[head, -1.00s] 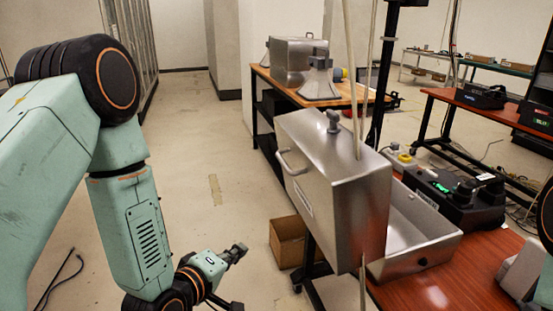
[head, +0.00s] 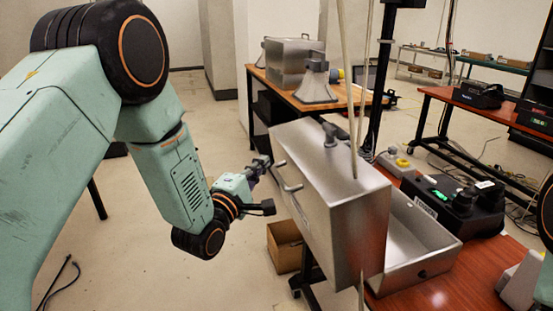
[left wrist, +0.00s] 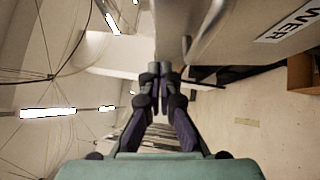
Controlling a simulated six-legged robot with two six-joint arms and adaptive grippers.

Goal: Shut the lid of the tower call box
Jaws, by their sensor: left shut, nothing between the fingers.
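The tower call box is a brushed metal case on the red table. Its lid (head: 345,225) stands raised and open, with a bar handle (head: 290,182) on its outer left face. Its open tray-like base (head: 418,240) lies to the right of the lid. My left gripper (head: 262,165) is shut and empty, by the upper left edge of the lid near the handle; contact cannot be told. In the left wrist view the shut fingers (left wrist: 160,74) are beside the lid's outer face (left wrist: 235,35), which carries a label ending in "WER". My right gripper is out of view.
A black phone unit (head: 455,203) sits behind the base on the red table (head: 425,295). Thin poles rise in front of the lid. A cardboard box (head: 284,247) is on the floor below. A wooden table (head: 345,96) with a metal case stands behind.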

